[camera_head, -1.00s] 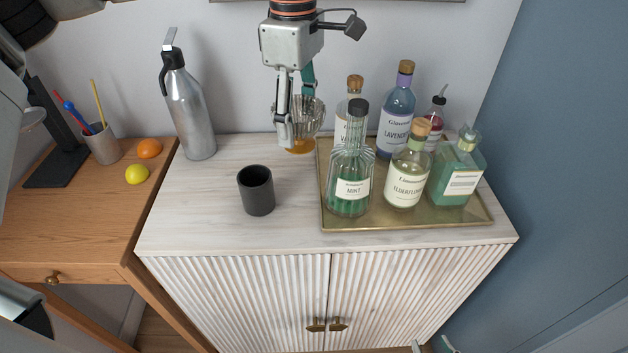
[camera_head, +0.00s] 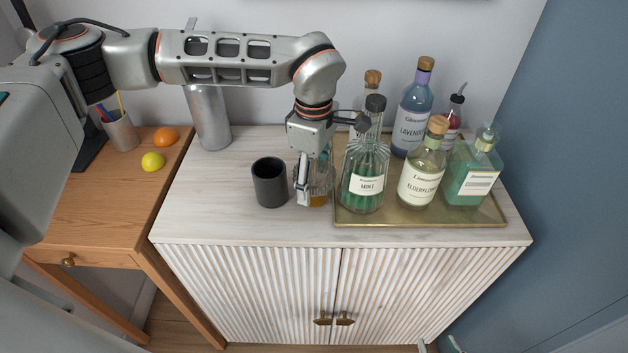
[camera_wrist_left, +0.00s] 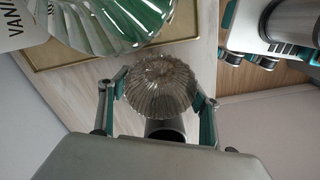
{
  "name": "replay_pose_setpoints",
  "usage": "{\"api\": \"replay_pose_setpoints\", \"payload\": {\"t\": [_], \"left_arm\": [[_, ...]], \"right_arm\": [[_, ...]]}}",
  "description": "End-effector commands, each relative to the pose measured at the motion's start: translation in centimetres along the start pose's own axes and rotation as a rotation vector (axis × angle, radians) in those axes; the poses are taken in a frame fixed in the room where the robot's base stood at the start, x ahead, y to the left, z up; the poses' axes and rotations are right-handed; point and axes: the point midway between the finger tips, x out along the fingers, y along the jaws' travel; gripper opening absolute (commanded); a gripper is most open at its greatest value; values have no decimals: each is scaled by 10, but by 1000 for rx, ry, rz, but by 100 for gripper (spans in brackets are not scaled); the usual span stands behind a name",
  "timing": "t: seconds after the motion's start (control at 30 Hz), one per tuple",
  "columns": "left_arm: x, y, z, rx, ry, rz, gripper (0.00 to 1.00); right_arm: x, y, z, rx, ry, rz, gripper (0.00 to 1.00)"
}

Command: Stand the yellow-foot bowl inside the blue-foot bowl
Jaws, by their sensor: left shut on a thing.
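The yellow-foot bowl is a clear ribbed glass bowl (camera_head: 325,176) with an amber foot. My left gripper (camera_head: 312,184) is shut on it and points down, between the dark cup and the tray's left edge. The gripper's finger and the bottles partly cover the bowl. In the left wrist view the ribbed bowl (camera_wrist_left: 160,80) sits between the two fingers of my left gripper (camera_wrist_left: 159,95). I cannot tell whether its foot touches the cabinet top. The blue-foot bowl shows in neither current view.
The dark cup (camera_head: 270,182) stands close left of the gripper. A brass tray (camera_head: 420,217) with several tall bottles, the mint bottle (camera_head: 364,165) nearest, is close right. A metal flask (camera_head: 209,118) stands at the back left. The cabinet top (camera_head: 205,205) left of the cup is clear.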

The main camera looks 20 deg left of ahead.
Motion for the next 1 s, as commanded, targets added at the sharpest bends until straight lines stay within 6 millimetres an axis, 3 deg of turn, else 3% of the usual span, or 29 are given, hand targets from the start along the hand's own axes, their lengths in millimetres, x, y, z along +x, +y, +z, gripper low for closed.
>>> {"api": "replay_pose_setpoints", "payload": {"t": [0.1,0.47,0.5,0.53,0.87,1.0], "left_arm": [[10,0,1,1,-1,1,33],[14,0,0,1,-1,1,33],[14,0,0,1,-1,0,73],[14,0,0,1,-1,0,79],[13,0,0,1,-1,1,79],[4,1,0,1,-1,4,79]], "right_arm": [[0,0,-1,0,1,0,40],[1,0,1,0,0,1,40],[1,0,1,0,0,1,40],[1,0,1,0,-1,0,40],[1,0,2,0,-4,0,40],[1,0,2,0,-3,0,40]]}}
